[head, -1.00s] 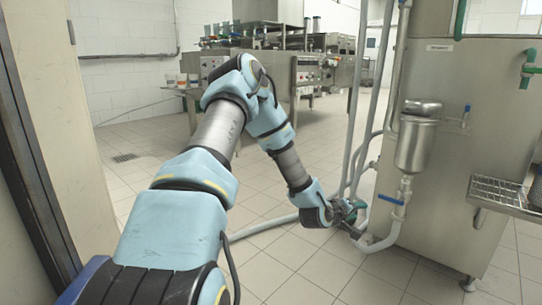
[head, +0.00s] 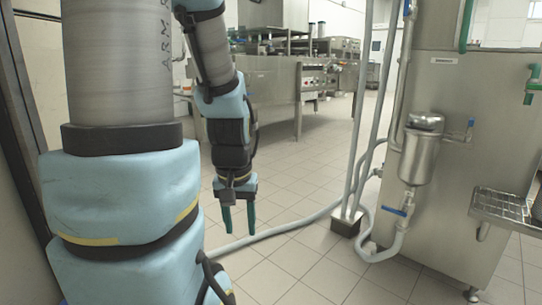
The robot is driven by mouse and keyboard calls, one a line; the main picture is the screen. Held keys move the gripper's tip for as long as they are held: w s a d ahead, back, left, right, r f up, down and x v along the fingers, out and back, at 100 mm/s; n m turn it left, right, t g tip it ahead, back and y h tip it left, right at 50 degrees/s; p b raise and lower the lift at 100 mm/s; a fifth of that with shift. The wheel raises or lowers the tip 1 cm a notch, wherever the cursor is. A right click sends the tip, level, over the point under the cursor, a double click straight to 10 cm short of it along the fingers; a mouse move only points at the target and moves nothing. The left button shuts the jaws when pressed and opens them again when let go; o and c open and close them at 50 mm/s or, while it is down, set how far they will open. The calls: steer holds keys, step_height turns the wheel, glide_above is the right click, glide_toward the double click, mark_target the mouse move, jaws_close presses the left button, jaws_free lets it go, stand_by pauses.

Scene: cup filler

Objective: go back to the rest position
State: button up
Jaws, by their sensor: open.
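My gripper (head: 239,219) hangs pointing down in the head view, left of the picture's middle. Its two green fingers are apart with nothing between them. It is in front of the tiled floor and the grey hose, to the left of the pipes and clear of them. My arm is folded up on the left side of the picture and hides part of the doorway and the back wall.
A steel cabinet (head: 466,150) stands at the right with a filter canister (head: 418,152), a blue-handled valve (head: 396,211) and a drip tray (head: 500,204). A grey hose (head: 283,231) runs along the floor. A steel machine (head: 270,88) stands behind. Tiled floor between is free.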

step_height(320, 180, up, 38)
steer(key=p, duration=3.8)
